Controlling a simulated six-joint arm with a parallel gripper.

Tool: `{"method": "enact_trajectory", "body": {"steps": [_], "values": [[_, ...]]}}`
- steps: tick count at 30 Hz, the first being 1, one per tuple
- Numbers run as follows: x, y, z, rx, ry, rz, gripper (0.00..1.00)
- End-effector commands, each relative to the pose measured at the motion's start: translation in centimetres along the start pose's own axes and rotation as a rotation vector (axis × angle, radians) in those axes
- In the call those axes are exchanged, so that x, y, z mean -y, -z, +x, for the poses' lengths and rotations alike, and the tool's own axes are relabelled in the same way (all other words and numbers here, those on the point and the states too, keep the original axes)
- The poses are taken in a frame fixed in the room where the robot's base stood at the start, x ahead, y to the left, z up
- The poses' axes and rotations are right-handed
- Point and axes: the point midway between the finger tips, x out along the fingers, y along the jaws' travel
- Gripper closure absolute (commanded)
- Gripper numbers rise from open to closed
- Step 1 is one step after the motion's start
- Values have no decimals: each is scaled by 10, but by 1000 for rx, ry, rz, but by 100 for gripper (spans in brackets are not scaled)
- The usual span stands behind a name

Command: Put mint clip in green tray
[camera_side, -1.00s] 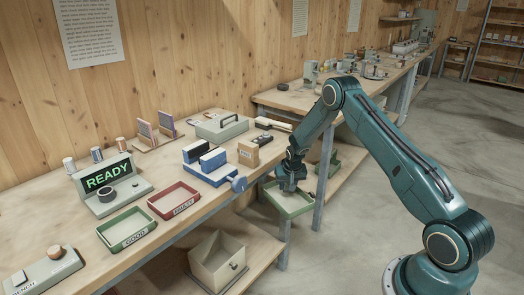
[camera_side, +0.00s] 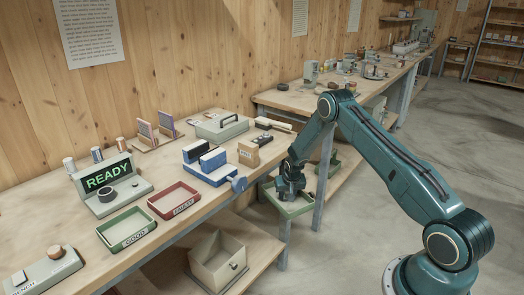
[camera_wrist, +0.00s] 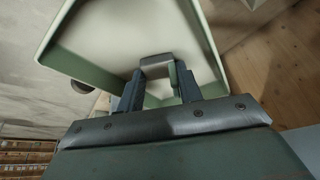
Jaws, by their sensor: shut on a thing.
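My gripper (camera_side: 290,194) is low at the end of the bench, at the green tray (camera_side: 298,213) there. In the wrist view my gripper (camera_wrist: 158,85) is shut on the mint clip (camera_wrist: 157,66), a small pale grey-green bracket between the fingertips. The green tray fills the upper part of the wrist view, with its wall (camera_wrist: 205,45) to the right and its pale floor beyond the clip. I cannot tell whether the clip touches the tray. In the side view my gripper hides the clip.
A second green tray (camera_side: 127,230), marked GOOD, and a red tray (camera_side: 174,201) stand on the bench. A blue vise (camera_side: 207,163) and a cardboard-coloured box (camera_side: 249,154) are nearer my gripper. A cream bin (camera_side: 217,261) sits on the lower shelf. A bench leg (camera_side: 322,190) stands close by.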

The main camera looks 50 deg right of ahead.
Motion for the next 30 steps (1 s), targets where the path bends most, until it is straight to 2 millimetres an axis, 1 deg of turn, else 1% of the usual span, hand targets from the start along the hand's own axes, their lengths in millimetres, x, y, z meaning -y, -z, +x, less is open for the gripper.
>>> {"method": "enact_trajectory", "body": {"steps": [2,3,5,6,14,20,26,30], "values": [[0,-1,2,0,0,0,86],[0,-1,2,0,0,0,57],[0,-1,2,0,0,0,45],[0,-1,2,0,0,0,43],[0,-1,1,0,0,0,43],[0,1,-4,0,0,0,43],[0,1,-18,-1,0,0,43],[0,1,-33,-1,0,0,43]]}}
